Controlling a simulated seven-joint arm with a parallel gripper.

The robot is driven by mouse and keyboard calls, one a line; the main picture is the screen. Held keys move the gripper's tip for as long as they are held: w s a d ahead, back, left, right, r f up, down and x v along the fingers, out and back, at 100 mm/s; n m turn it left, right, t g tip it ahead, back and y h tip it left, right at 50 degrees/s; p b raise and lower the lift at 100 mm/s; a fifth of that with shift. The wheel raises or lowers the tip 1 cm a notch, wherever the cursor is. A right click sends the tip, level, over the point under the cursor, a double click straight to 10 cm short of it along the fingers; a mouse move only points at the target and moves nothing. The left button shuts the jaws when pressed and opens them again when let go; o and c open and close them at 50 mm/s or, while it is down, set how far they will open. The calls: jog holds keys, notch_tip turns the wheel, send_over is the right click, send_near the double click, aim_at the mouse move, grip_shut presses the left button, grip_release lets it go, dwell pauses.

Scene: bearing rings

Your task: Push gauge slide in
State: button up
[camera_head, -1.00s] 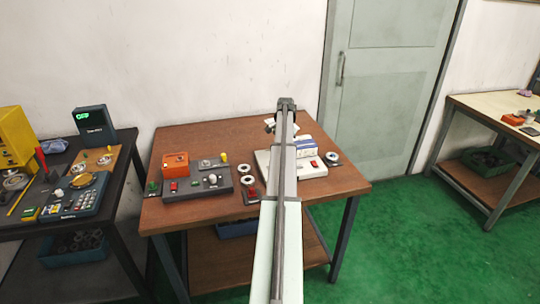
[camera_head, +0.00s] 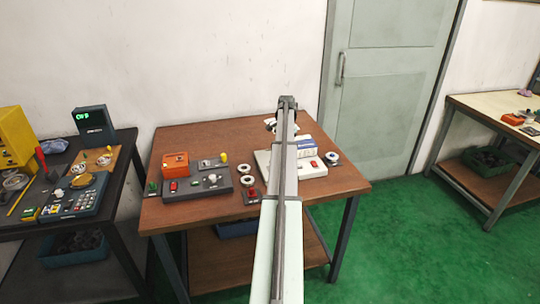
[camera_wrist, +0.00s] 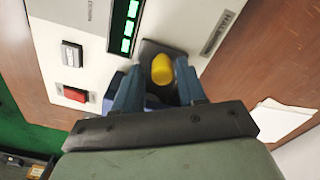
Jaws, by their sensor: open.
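A pale instrument (camera_wrist: 185,20) fills much of the wrist view, and in the head view the same pale instrument (camera_head: 310,170) sits on the brown table under my arm. A yellow knob (camera_wrist: 162,69) stands on a dark plate on its face. I take the knob to be on the gauge slide, but cannot tell how far the slide is in. My gripper (camera_wrist: 157,80) is open, with one dark blue finger on each side of the knob; contact is unclear.
The instrument has a lit green display (camera_wrist: 125,25), a white-topped button (camera_wrist: 72,54) and a red button (camera_wrist: 75,94). On the table stand a dark control box (camera_head: 198,185), an orange block (camera_head: 175,163) and metal rings (camera_head: 248,181). A pale sheet (camera_wrist: 282,120) lies at right.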

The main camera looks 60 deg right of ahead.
jog(key=shift+r, duration=3.1)
